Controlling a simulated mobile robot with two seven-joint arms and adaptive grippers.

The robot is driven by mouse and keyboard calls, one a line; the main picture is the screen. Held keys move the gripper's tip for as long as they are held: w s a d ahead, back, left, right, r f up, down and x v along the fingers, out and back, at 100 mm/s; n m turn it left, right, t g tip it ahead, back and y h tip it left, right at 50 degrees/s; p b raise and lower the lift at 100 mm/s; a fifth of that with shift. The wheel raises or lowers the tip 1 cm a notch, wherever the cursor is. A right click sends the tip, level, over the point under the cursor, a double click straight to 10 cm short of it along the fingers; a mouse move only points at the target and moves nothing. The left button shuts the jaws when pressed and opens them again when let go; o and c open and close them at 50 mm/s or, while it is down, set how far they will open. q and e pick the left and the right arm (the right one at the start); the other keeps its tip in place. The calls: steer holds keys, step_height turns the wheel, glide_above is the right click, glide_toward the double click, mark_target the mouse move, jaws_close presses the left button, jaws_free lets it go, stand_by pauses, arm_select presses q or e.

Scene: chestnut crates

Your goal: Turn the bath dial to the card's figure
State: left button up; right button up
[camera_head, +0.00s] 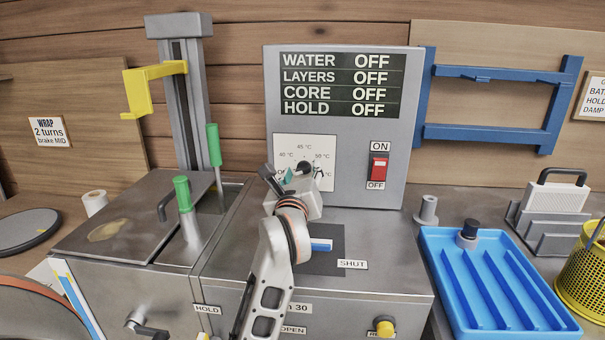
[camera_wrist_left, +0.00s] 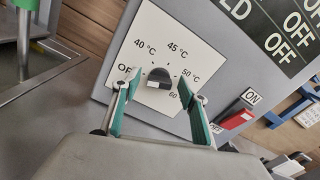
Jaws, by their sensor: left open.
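The bath dial (camera_wrist_left: 158,77) is a black knob on a white scale plate (camera_head: 292,150) on the grey control panel. In the left wrist view the scale reads OFF, 40, 45, 50 and 60 °C; I cannot tell its exact setting. My left gripper (camera_wrist_left: 158,82) is open, with one teal finger on each side of the dial; contact is not clear. In the head view my left gripper (camera_head: 301,177) partly covers the plate. A card (camera_head: 595,97) at the right edge starts a line with "BAT", but its figure is cut off. My right gripper is not in view.
The display (camera_head: 338,85) reads OFF for WATER, LAYERS, CORE and HOLD. A red switch (camera_head: 379,168) sits right of the dial. A green-handled lever (camera_head: 214,146) stands to the left. A blue tray (camera_head: 480,235) and yellow basket (camera_head: 580,275) are at the right.

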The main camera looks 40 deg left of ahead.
arm_select(q)
steer(key=c, duration=1.1)
steer(key=shift+r, duration=0.1)
